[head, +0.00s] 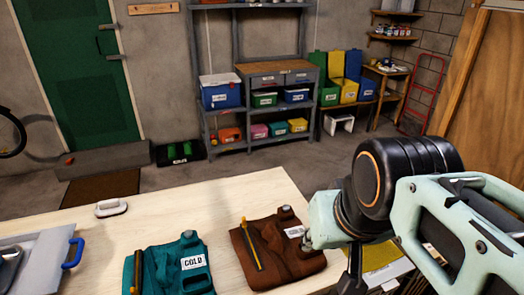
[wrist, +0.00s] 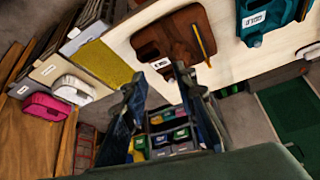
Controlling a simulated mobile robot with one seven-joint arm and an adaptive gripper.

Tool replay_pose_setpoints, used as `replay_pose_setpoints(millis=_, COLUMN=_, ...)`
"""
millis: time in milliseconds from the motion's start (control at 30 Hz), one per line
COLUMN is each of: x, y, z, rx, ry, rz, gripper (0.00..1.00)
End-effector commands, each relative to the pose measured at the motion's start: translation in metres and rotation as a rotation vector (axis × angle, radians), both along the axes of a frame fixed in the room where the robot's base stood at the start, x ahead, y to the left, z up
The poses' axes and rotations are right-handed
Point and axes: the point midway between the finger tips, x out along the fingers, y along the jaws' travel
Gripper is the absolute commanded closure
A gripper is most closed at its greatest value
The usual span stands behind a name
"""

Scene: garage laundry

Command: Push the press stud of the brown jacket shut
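The brown jacket (head: 285,262) lies flat on the pale worktop, near its right end, with a white label (head: 293,232) and a yellow-and-black strip down its left part. A small grey knob (head: 285,211) sits at its top edge; I cannot tell which part is the press stud or whether it is shut. The jacket also shows upside down at the top of the wrist view (wrist: 180,42). My gripper (wrist: 158,82) is open, its two dark fingers apart with nothing between them. In the head view my arm is beside the jacket's right edge and hides the fingers.
A teal jacket (head: 180,250) labelled COLD lies left of the brown one. A white-handled block (head: 111,208) and a grey board with a blue handle (head: 73,253) are further left. A yellow mat (wrist: 108,66) lies beside the worktop end. Shelves (head: 240,120) stand behind.

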Motion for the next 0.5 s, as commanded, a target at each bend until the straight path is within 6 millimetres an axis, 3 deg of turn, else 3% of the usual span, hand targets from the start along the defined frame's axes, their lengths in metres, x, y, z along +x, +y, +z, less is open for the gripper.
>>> replay_pose_setpoints(millis=233, x=0.0000, y=0.0000, z=0.0000, rx=0.000, ry=0.000, rz=0.000, gripper=0.74)
replay_pose_setpoints(millis=500, x=0.0000, y=0.0000, z=0.0000, rx=0.000, ry=0.000, rz=0.000, gripper=1.00)
